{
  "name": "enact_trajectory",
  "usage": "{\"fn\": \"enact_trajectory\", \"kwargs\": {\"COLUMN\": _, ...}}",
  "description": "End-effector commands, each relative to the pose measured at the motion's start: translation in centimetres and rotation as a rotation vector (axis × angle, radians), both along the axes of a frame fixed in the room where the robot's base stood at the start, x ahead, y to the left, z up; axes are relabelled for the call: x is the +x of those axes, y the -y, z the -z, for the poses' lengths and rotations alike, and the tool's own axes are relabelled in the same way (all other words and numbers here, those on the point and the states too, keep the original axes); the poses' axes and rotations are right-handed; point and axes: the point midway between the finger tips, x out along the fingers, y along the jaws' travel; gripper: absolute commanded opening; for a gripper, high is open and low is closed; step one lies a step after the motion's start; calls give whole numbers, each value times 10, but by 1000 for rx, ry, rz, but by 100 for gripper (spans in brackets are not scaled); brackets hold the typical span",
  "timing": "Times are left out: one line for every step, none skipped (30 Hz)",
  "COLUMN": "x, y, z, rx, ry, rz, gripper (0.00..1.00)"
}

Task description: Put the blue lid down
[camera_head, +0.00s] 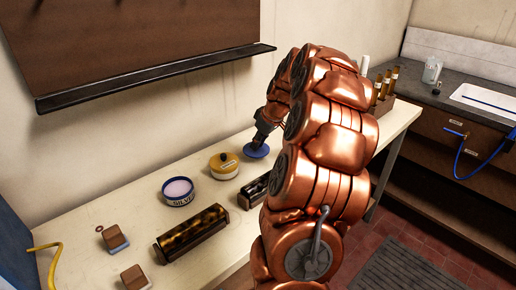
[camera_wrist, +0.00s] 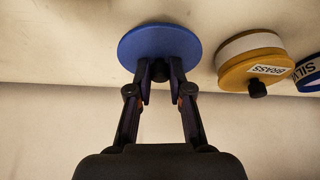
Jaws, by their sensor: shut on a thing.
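The blue lid (camera_head: 256,151) is a flat round disc with a dark knob, near the back of the workbench. It also shows in the wrist view (camera_wrist: 160,46). My gripper (camera_head: 262,136) is shut on the lid's knob, and the wrist view shows both fingertips (camera_wrist: 160,72) on either side of it. The lid is at or just above the bench top; I cannot tell whether it touches. The open blue tin marked SILVER (camera_head: 178,199) stands to the left with pale pink contents. The yellow-lidded tin marked BRASS (camera_head: 224,169) stands between them; it shows in the wrist view (camera_wrist: 246,70).
On the bench (camera_head: 135,205) lie a dark mottled case (camera_head: 192,233), small wooden blocks (camera_head: 113,240) and a dark tray (camera_head: 253,190) partly behind my arm. A rack of brown bottles (camera_head: 384,95) stands at the far right end. A dark ledge (camera_head: 160,77) juts from the wall above.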

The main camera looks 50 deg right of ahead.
Motion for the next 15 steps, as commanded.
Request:
{"fn": "enact_trajectory", "kwargs": {"x": 0, "y": -1, "z": 7, "rx": 3, "ry": -2, "rz": 0, "gripper": 0}}
{"fn": "enact_trajectory", "kwargs": {"x": 0, "y": -1, "z": 12, "rx": 4, "ry": -3, "rz": -1, "gripper": 0}}
{"fn": "enact_trajectory", "kwargs": {"x": 0, "y": -2, "z": 18, "rx": 5, "ry": -4, "rz": -1, "gripper": 0}}
{"fn": "enact_trajectory", "kwargs": {"x": 0, "y": -2, "z": 21, "rx": 6, "ry": -4, "rz": -2, "gripper": 0}}
{"fn": "enact_trajectory", "kwargs": {"x": 0, "y": -2, "z": 24, "rx": 4, "ry": -4, "rz": -2, "gripper": 0}}
{"fn": "enact_trajectory", "kwargs": {"x": 0, "y": -2, "z": 26, "rx": 3, "ry": -3, "rz": -2, "gripper": 0}}
{"fn": "enact_trajectory", "kwargs": {"x": 0, "y": -1, "z": 27, "rx": 1, "ry": -2, "rz": -2, "gripper": 0}}
{"fn": "enact_trajectory", "kwargs": {"x": 0, "y": -1, "z": 27, "rx": 0, "ry": -1, "rz": -1, "gripper": 0}}
{"fn": "enact_trajectory", "kwargs": {"x": 1, "y": -1, "z": 27, "rx": 0, "ry": -1, "rz": -1, "gripper": 0}}
{"fn": "enact_trajectory", "kwargs": {"x": 1, "y": -1, "z": 27, "rx": 0, "ry": -1, "rz": -1, "gripper": 0}}
{"fn": "enact_trajectory", "kwargs": {"x": 1, "y": -1, "z": 27, "rx": 0, "ry": -1, "rz": -1, "gripper": 0}}
{"fn": "enact_trajectory", "kwargs": {"x": 1, "y": -1, "z": 27, "rx": 0, "ry": -1, "rz": -1, "gripper": 0}}
{"fn": "enact_trajectory", "kwargs": {"x": 1, "y": -1, "z": 27, "rx": 0, "ry": -1, "rz": -1, "gripper": 0}}
{"fn": "enact_trajectory", "kwargs": {"x": 1, "y": -1, "z": 27, "rx": 0, "ry": -1, "rz": -1, "gripper": 0}}
{"fn": "enact_trajectory", "kwargs": {"x": 1, "y": -1, "z": 29, "rx": 0, "ry": -1, "rz": -1, "gripper": 0}}
